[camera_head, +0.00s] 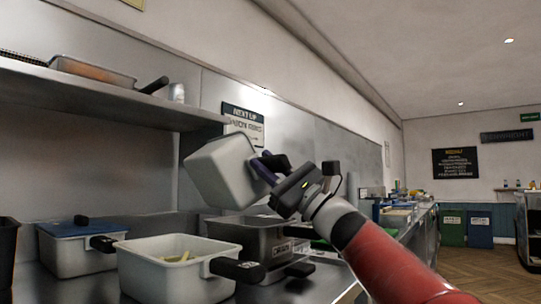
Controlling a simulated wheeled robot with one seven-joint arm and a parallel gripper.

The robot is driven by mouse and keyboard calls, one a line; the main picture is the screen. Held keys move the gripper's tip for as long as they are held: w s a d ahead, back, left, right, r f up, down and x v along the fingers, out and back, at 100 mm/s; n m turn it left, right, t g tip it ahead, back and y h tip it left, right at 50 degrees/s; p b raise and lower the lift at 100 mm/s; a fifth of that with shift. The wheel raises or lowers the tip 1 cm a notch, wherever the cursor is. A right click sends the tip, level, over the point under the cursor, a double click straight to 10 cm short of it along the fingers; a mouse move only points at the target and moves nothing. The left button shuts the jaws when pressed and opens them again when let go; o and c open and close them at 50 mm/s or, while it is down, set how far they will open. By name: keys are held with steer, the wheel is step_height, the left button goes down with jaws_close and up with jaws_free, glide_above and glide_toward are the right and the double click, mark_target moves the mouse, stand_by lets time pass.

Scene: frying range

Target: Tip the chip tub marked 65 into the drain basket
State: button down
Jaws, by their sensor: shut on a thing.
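My gripper (272,172) is shut on a pale grey-white tub (218,172), apparently by its handle side. The tub is held in the air, steeply tilted, its outer walls and base facing me. Its inside is hidden and I see no number on it. Beneath and to the right stands a darker grey metal container (232,232) with a small label; the tub hangs above its left part. In front, a whitish open container (140,276) with a dark labelled handle holds some yellow chips (178,257). I cannot tell for sure which of these is the drain basket.
A grey container with a blue lid (70,229) stands at the left, beside a dark container (8,255) at the edge. A steel shelf (100,98) with a tray juts out above left. A "Next up" sign (243,125) is on the wall behind the tub.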

steer(key=n+g, duration=0.1)
steer(key=r+n+g+p, duration=0.1)
steer(key=a+n+g+p, duration=0.1)
steer(key=n, duration=0.1)
steer(key=shift+s+r, duration=0.2)
steer(key=shift+s, duration=0.05)
steer(key=n+g+p, duration=0.1)
steer(key=n+g+h+p, duration=0.1)
steer(key=n, duration=0.1)
steer(key=n+g+h+p, duration=0.1)
steer(key=n+g, duration=0.1)
steer(key=shift+s+a+f+p, duration=0.3)
steer(key=shift+s+a+p, duration=0.05)
steer(key=shift+a, duration=0.05)
steer(key=shift+n+g+h+p, duration=0.7)
steer(key=shift+n+h+p, duration=0.25)
steer(key=shift+n+h, duration=0.8)
steer(key=shift+n+y, duration=0.25)
